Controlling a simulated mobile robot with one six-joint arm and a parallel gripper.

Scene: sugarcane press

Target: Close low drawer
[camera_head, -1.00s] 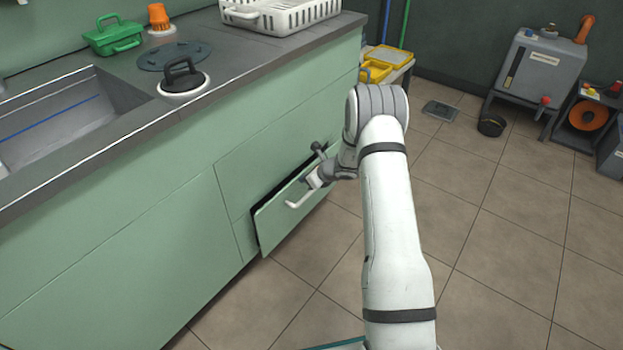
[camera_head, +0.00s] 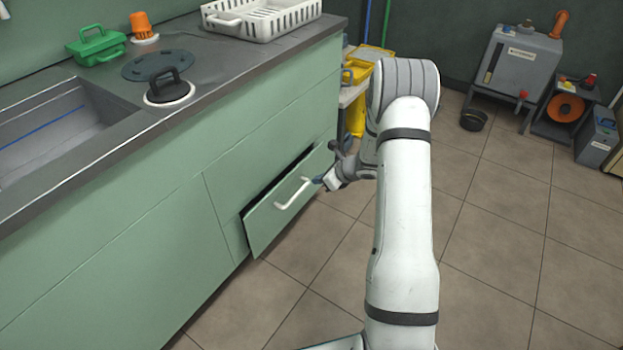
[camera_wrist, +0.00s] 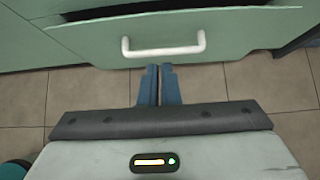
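The low drawer (camera_head: 282,212) is a green front with a white bar handle (camera_head: 293,193), at the bottom of the green counter. It stands partly open, with a dark gap along its top edge. My gripper (camera_head: 320,181) is just in front of the drawer, at the right of the handle. In the wrist view the drawer front (camera_wrist: 240,34) and handle (camera_wrist: 165,50) lie ahead of the fingers. The blue fingertips (camera_wrist: 159,70) are together with nothing between them, just short of the handle. I cannot tell whether they touch the drawer.
A closed drawer (camera_head: 270,135) is above the low one. The countertop holds a sink (camera_head: 50,130), a black-handled lid (camera_head: 168,88), a green basket (camera_head: 96,46) and a white rack (camera_head: 262,18). Yellow containers (camera_head: 358,70) stand beyond the counter.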

